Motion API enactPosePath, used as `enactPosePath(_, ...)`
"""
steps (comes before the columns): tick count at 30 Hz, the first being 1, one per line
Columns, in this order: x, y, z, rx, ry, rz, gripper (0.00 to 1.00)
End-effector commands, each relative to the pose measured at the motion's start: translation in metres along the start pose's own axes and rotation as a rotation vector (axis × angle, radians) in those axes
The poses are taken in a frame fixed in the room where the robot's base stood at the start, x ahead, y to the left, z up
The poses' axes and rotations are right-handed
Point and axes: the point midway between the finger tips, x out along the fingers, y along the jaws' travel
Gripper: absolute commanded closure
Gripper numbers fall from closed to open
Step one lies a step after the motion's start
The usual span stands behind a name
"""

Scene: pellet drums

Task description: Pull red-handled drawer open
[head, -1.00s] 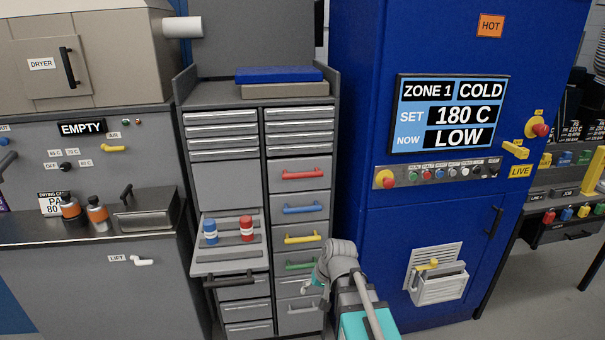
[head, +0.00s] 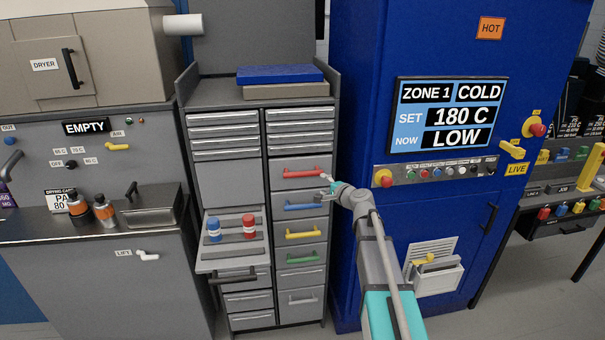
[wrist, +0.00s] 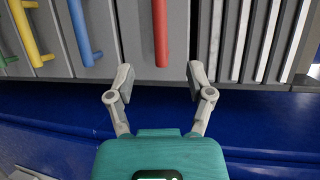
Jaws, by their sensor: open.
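The red handle (head: 302,173) is a bar on the front of a closed grey drawer (head: 284,165) in the right column of the cabinet. In the wrist view the red handle (wrist: 160,32) lies ahead of my gripper (wrist: 152,80), roughly between its two open fingers and a little beyond their tips. The fingers are apart and hold nothing. In the head view my gripper (head: 325,186) is at the right end of the red handle, close to the drawer front. Whether a finger touches the handle cannot be told.
Below are drawers with a blue handle (head: 303,206), a yellow handle (head: 303,234) and a green handle (head: 303,259). An open tray (head: 235,262) with a blue-and-white and a red-and-white bottle juts out at left. The blue machine (head: 350,110) stands close at right.

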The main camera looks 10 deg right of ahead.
Motion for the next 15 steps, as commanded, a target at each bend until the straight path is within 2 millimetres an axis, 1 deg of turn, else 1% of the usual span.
enactPosePath(10, 0.0006, 0.0005, -0.0001, -0.001, -0.001, 0.001, 0.32)
enactPosePath(15, 0.0076, 0.0008, -0.0005, -0.001, -0.001, 0.001, 0.32)
